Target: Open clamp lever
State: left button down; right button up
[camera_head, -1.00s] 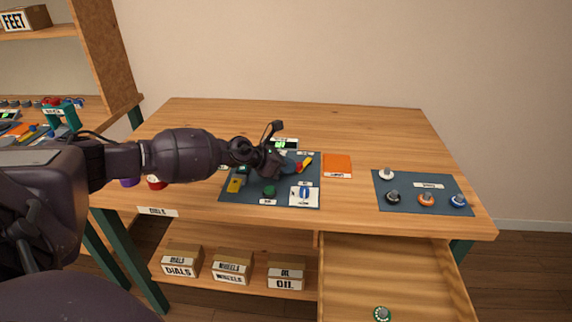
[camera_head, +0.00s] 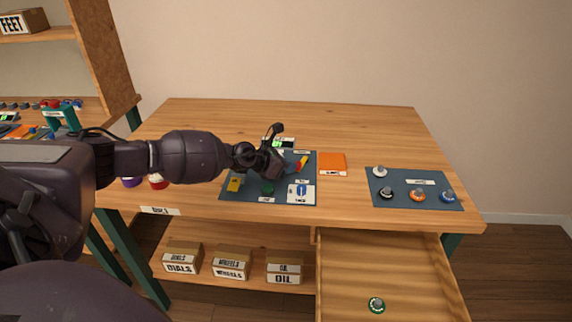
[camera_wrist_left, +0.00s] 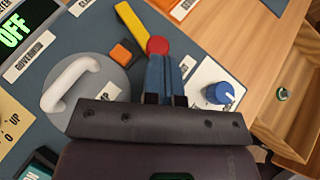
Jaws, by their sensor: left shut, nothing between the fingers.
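The clamp lever is a yellow bar (camera_wrist_left: 132,24) with a red round end (camera_wrist_left: 157,45), at the top of the left wrist view. My left gripper is shut and empty. Its blue fingers (camera_wrist_left: 164,66) point at the red round end and lie very close to it; I cannot tell if they touch. An orange block (camera_wrist_left: 121,53) sits left of the red end. My right gripper is not in view.
A white curved handle on a grey disc (camera_wrist_left: 72,84) and a blue knob (camera_wrist_left: 221,93) flank my fingers. A dark mat (camera_head: 415,202) with several knobs lies at the right. An open drawer (camera_head: 345,275) juts out below. The back of the table is clear.

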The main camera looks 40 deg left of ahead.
pick_arm(q)
jog(key=shift+d+r+p, duration=0.25)
jog(key=shift+d+p, duration=0.2)
jog(key=shift+p, duration=0.15)
jog(key=shift+w+d+p, duration=0.15)
jog(key=shift+d+p, duration=0.3)
jog(key=shift+p, duration=0.1)
jog(key=shift+w+d+r+p, duration=0.1)
jog(key=shift+d+p, duration=0.25)
jog(key=shift+d, duration=0.05)
jog(key=shift+w+d+p, duration=0.2)
jog(key=shift+d+p, duration=0.15)
jog(key=shift+d, duration=0.15)
jog(key=shift+w+d+p, duration=0.2)
jog(key=shift+d+p, duration=0.15)
jog(key=shift+d, duration=0.15)
jog(key=shift+w+d+f+p, duration=0.15)
jog(key=shift+w+d+p, duration=0.05)
jog(key=shift+w+d, duration=0.2)
jog(key=shift+w+d+f+p, duration=0.15)
jog(key=shift+w+d, duration=0.1)
jog(key=shift+d, duration=0.2)
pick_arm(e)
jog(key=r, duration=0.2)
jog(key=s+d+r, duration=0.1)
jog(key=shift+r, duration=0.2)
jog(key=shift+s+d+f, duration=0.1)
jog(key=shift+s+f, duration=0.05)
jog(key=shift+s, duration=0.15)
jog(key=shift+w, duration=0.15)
